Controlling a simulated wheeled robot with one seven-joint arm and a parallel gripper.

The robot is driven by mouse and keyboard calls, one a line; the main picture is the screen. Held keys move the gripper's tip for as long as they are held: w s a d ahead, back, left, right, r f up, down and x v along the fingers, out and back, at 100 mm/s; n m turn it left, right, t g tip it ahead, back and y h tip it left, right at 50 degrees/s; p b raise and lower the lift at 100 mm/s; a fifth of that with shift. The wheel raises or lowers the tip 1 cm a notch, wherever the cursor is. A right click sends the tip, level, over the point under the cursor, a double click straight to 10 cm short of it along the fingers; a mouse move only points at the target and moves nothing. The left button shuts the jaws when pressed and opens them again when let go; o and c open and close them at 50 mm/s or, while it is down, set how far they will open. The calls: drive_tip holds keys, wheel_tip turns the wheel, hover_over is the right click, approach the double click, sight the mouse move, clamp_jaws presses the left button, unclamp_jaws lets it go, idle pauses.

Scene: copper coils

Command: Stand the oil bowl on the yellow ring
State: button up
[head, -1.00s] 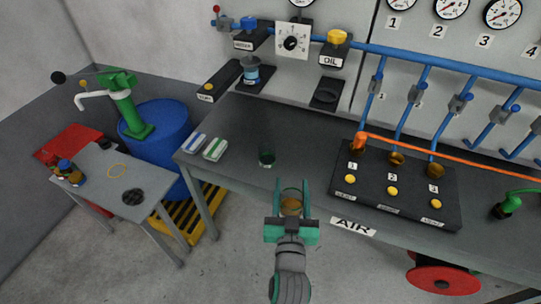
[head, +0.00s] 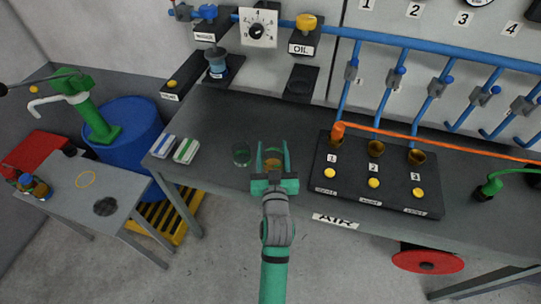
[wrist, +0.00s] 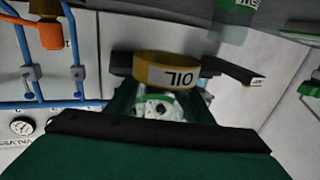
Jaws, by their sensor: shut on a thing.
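The oil bowl (head: 273,163) is an amber round vessel held between the two fingers of my gripper (head: 272,158), near the front of the long bench. In the wrist view the bowl (wrist: 150,68) shows as an amber band with an upside-down OIL label, between my gripper's fingers (wrist: 160,95). The yellow ring (head: 86,172) is a thin outline lying flat on the small grey side table (head: 75,206) at the left. The ring is bare and well apart from my gripper.
A green glass (head: 241,155) stands just left of my gripper. A black valve panel (head: 340,193) lies to its right. The side table also carries a dark round pad (head: 106,206) and bottles (head: 35,186). A blue drum (head: 128,140) stands behind it.

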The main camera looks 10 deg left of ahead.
drive_tip(key=w+f, duration=0.1)
drive_tip(key=f, duration=0.1)
drive_tip(key=w+a+f, duration=0.1)
drive_tip(key=w+f, duration=0.2)
drive_tip(key=f, duration=0.1)
drive_tip(key=shift+w+a+f, duration=0.1)
drive_tip(key=shift+w+a, duration=0.05)
drive_tip(key=shift+w, duration=0.1)
drive_tip(key=shift+f, duration=1.3)
drive_tip(key=shift+f, duration=0.15)
drive_tip(key=o, duration=1.1)
